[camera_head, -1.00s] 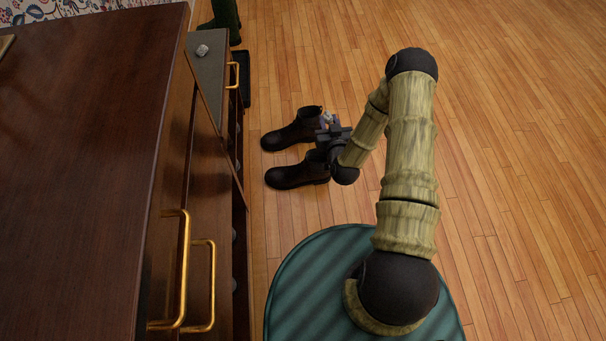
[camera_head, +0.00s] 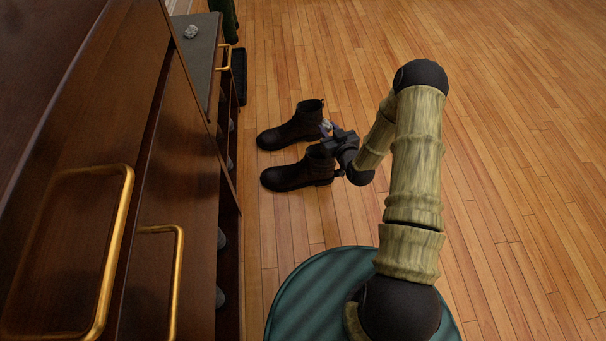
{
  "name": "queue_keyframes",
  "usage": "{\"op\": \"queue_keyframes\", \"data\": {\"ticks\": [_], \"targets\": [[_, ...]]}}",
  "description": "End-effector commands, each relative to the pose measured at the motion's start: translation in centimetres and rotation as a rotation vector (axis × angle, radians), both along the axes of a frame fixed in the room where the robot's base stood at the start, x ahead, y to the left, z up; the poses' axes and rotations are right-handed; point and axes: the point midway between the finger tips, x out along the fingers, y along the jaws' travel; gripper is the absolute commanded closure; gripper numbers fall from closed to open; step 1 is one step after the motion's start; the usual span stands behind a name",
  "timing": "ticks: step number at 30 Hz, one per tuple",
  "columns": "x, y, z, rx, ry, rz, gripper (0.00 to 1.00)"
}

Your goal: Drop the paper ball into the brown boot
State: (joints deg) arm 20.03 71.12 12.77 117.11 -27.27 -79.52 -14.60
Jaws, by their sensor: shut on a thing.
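My gripper (camera_head: 330,131) is shut on a small pale grey crumpled piece (camera_head: 326,126), which looks like the paper ball and is mostly hidden by the jaws. Two dark brown boots stand upright side by side on the floor, toes to the left. The far boot (camera_head: 290,132) has its shaft just behind and left of my gripper. The near boot (camera_head: 292,176) has its top partly hidden by my gripper. My gripper appears over the gap between the two shafts; its height above them is hard to tell.
A dark wood cabinet (camera_head: 150,190) with brass handles fills the left. A dark tray (camera_head: 239,75) and a green boot (camera_head: 229,20) are beyond. Wooden floor at right is clear.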

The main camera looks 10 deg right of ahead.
Motion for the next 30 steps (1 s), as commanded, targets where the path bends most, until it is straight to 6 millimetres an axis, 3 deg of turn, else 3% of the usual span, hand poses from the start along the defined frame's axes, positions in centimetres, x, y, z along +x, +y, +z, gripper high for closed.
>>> {"op": "queue_keyframes", "data": {"ticks": [8, 21, 30], "targets": [[0.0, 0.0, -0.4, 0.000, 0.001, -0.001, 0.93], [0.0, 0.0, -5.0, 0.000, 0.001, -0.001, 0.93], [0.0, 0.0, -6.0, 0.000, 0.000, -0.001, 0.93]]}}
